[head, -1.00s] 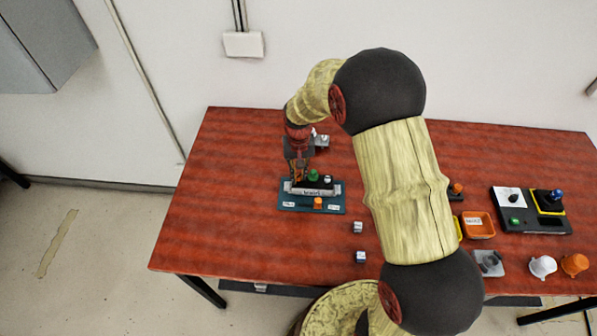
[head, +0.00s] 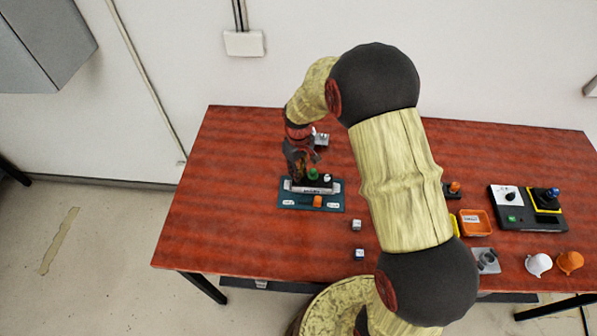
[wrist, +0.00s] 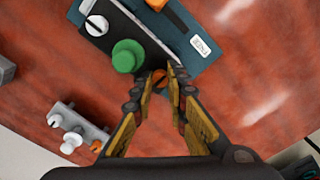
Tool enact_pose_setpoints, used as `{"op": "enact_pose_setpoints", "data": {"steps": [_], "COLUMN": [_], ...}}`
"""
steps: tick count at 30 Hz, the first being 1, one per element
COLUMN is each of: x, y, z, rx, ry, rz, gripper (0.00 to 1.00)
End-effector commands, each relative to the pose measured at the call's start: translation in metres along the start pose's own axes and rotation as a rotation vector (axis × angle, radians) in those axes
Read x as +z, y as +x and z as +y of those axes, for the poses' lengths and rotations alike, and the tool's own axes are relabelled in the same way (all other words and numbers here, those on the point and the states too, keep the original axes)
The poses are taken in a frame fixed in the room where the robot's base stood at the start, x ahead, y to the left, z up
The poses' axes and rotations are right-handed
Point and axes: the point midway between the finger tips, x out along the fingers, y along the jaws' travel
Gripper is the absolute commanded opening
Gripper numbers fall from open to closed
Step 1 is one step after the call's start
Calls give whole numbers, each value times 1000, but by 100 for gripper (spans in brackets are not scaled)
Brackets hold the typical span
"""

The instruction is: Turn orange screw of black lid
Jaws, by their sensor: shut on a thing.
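The black lid (wrist: 122,20) shows in the wrist view on top of a light box on a teal plate (wrist: 215,55). A green knob (wrist: 129,56) and a slotted white screw (wrist: 96,25) stand on it. The slotted orange screw (wrist: 159,80) is at the lid's near end, between my fingertips, which partly cover it. My gripper (wrist: 161,82) is shut on this screw. In the head view my gripper (head: 298,172) is over the left end of the lid, left of the green knob (head: 312,174); the orange screw is hidden there.
An orange block (head: 317,201) sits on the plate's front. A grey fixture (head: 321,140) stands behind. Small cubes (head: 357,225) lie to the front right. An orange tray (head: 476,223), a black panel (head: 530,212) and cups (head: 538,264) stand farther right. The table's left side is clear.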

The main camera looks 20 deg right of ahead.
Motion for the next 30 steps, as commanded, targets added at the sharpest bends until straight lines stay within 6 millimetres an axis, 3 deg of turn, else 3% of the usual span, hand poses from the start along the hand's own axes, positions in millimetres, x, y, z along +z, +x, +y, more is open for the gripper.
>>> {"op": "enact_pose_setpoints", "data": {"steps": [13,14,15,23,30], "x": [0,0,0,0,0], "y": [0,0,0,0,0], "z": [0,0,0,0,0], "rx": [0,0,0,0,0], "ry": [-8,-8,-8,-8,-7], "rz": [0,0,0,0,0], "gripper": [0,17,19,34,34]}}
